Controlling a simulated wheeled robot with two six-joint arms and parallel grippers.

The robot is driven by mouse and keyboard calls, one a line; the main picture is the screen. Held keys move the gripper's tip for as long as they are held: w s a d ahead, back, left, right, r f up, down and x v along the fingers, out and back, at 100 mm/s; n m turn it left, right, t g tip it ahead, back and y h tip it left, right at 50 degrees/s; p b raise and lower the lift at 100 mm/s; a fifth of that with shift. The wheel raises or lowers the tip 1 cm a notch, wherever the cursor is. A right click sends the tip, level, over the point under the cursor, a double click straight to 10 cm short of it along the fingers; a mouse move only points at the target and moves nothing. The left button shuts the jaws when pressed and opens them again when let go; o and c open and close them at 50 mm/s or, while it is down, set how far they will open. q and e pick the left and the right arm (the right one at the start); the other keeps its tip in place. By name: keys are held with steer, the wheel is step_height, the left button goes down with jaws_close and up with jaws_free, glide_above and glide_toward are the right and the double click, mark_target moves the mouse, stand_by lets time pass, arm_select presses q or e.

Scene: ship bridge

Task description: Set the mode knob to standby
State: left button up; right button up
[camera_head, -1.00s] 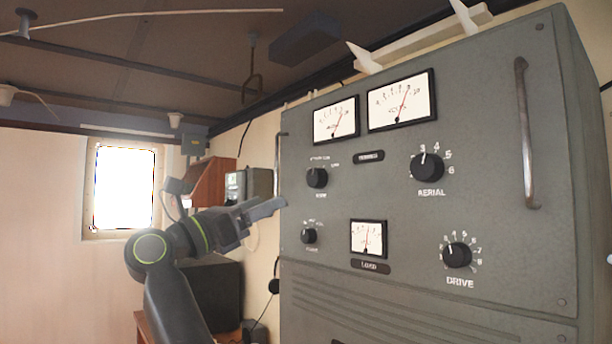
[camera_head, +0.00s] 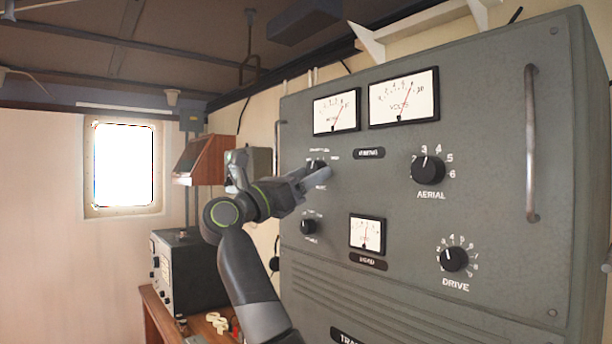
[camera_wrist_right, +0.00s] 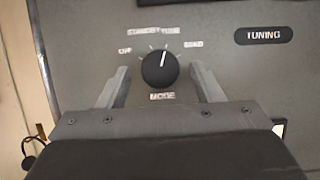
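The mode knob (camera_wrist_right: 159,70) is a round black knob with a white pointer line, on the grey transmitter panel. In the right wrist view its pointer is up and slightly right, toward the right part of the blurred top lettering, which seems to read standby and tune. Off is at the left and send at the right. My right gripper (camera_wrist_right: 160,84) is open, with one finger on each side of the knob and gaps showing. In the head view the right gripper (camera_head: 322,174) partly covers the mode knob (camera_head: 316,164). My left gripper is not in view.
The aerial knob (camera_head: 427,170), drive knob (camera_head: 454,259) and a smaller knob (camera_head: 308,227) are on the same panel. A load meter (camera_head: 367,234) is below the gripper and two meters are above. A metal handle (camera_head: 531,143) stands out at the right.

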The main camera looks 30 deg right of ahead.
steer(key=c, duration=1)
steer(key=shift+n+t, duration=0.4)
steer(key=shift+s+r+n+t+y, duration=0.15)
steer(key=shift+n+t+y, duration=0.4)
steer(key=shift+n, duration=1.15)
steer(key=shift+s+n+t+y, duration=0.1)
steer(key=shift+n+t+y, duration=0.1)
steer(key=shift+n+t, duration=1.15)
steer(key=shift+s+r+n+t+y, duration=0.15)
steer(key=shift+n+t+y, duration=0.25)
steer(key=shift+n, duration=1.65)
steer(key=o, duration=1)
steer(key=shift+f, duration=0.15)
